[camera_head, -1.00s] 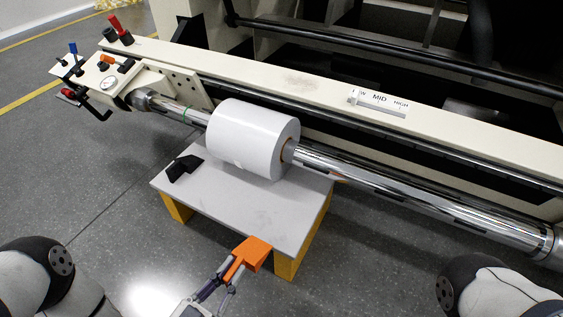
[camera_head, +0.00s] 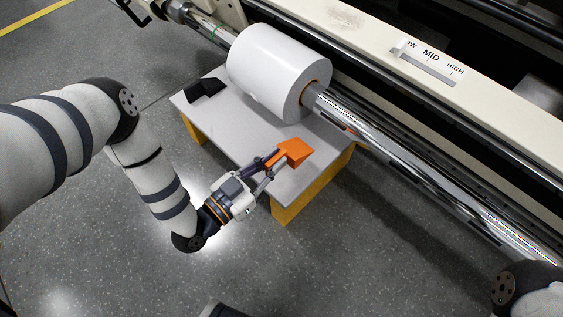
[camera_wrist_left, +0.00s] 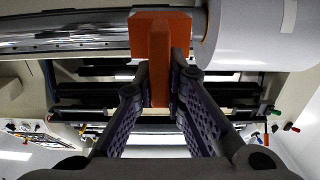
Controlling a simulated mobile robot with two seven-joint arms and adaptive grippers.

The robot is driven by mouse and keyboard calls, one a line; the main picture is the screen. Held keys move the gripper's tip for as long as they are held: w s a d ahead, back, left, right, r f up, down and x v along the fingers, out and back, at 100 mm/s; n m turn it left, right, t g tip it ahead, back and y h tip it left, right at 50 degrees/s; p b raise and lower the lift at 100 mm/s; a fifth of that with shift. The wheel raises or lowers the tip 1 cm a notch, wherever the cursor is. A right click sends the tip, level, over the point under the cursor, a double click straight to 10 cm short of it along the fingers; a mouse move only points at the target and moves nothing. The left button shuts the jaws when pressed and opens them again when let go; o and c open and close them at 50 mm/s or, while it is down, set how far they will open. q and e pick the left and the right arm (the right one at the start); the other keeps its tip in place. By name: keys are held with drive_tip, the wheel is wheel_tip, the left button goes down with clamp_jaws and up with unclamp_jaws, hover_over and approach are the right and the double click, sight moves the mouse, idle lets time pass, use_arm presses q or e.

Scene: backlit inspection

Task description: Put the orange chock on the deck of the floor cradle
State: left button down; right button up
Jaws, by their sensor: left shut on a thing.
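The orange chock (camera_head: 295,151) is in my left gripper (camera_head: 271,163), which is shut on it. In the head view the chock shows over the near right part of the grey deck of the floor cradle (camera_head: 228,135), which stands on yellow legs. I cannot tell whether the chock touches the deck. In the left wrist view the chock (camera_wrist_left: 158,45) is between the two fingers (camera_wrist_left: 160,85), with its wide part at the far end. My right gripper is not in view.
A white roll (camera_head: 280,72) on a shiny steel shaft (camera_head: 400,150) lies above the deck's far side. A black chock (camera_head: 207,88) sits at the deck's left end. The machine's cream beam (camera_head: 450,75) runs behind. The deck's near middle is clear.

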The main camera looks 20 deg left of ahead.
use_arm(q)
drive_tip(key=w+f, duration=0.1)
drive_tip(key=w+f+b, duration=0.1)
drive_tip(key=f, duration=0.1)
drive_tip(key=shift+w+d+f, duration=0.1)
drive_tip(key=shift+w+f, duration=0.15)
drive_tip(key=shift+w, duration=0.15)
drive_tip(key=f+b, duration=0.2)
drive_tip(key=f, duration=0.1)
drive_tip(key=shift+w+f+b, duration=0.2)
drive_tip(key=shift+f+b, duration=0.1)
drive_tip(key=shift+r, duration=0.2)
drive_tip(key=shift+f, duration=0.15)
drive_tip(key=c, duration=1.7)
unclamp_jaws()
drive_tip(key=shift+o, duration=0.2)
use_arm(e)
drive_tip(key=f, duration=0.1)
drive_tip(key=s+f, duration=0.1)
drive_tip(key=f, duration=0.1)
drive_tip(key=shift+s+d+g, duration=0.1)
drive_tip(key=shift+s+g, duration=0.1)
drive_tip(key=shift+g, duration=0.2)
